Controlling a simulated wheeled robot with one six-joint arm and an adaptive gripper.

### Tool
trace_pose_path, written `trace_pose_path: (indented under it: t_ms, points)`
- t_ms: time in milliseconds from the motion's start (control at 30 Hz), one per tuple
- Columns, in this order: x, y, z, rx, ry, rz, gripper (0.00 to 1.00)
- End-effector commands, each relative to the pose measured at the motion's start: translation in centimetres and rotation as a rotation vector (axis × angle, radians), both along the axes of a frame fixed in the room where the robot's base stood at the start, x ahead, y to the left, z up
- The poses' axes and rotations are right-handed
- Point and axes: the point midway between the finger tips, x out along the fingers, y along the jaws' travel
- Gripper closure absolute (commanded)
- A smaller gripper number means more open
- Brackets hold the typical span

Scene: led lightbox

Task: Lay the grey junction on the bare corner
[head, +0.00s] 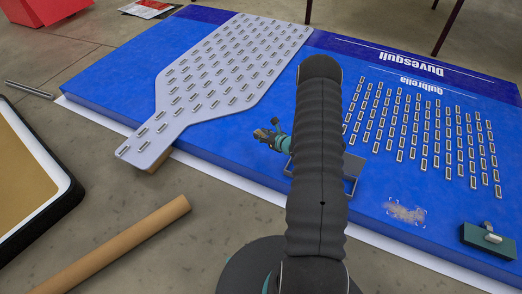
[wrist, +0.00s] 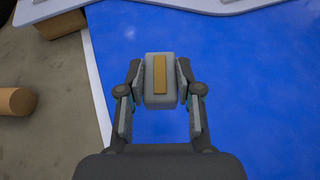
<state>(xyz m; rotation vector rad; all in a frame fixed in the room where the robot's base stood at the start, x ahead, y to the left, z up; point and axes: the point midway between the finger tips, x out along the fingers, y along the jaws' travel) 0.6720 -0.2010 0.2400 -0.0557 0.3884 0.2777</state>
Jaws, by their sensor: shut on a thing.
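My gripper (wrist: 160,90) is shut on the grey junction (wrist: 150,97), a small grey block with a tan strip on top, in the wrist view. Blue panel surface shows beneath it. In the head view my gripper (head: 270,136) is over the blue panel (head: 235,150), left of my dark arm; the junction is too small there to make out well. A scuffed patch inside faint corner marks (head: 405,212) is on the panel at the lower right. My arm hides part of the panel's middle.
A grey paddle-shaped board (head: 215,75) with LED modules lies across the panel's left. Rows of modules (head: 425,130) cover the right. A green box (head: 487,240) sits at the lower right corner. A cardboard tube (head: 120,240) and black-rimmed tray (head: 50,165) are at left.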

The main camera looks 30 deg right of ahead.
Motion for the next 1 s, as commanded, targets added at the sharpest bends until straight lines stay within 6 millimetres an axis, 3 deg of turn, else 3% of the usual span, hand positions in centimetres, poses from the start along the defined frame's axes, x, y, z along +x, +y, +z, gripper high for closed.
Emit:
trace_pose_path:
  t_ms: [333, 567, 800, 1000]
  points:
    - [0.0, -0.2, -5.5, 0.001, 0.001, -0.009, 1.0]
    - [0.0, -0.1, -7.0, 0.001, 0.001, -0.008, 1.0]
    - [0.0, -0.1, -9.9, 0.001, 0.002, -0.007, 1.0]
    - [0.1, -0.1, -10.0, 0.0, 0.0, -0.008, 1.0]
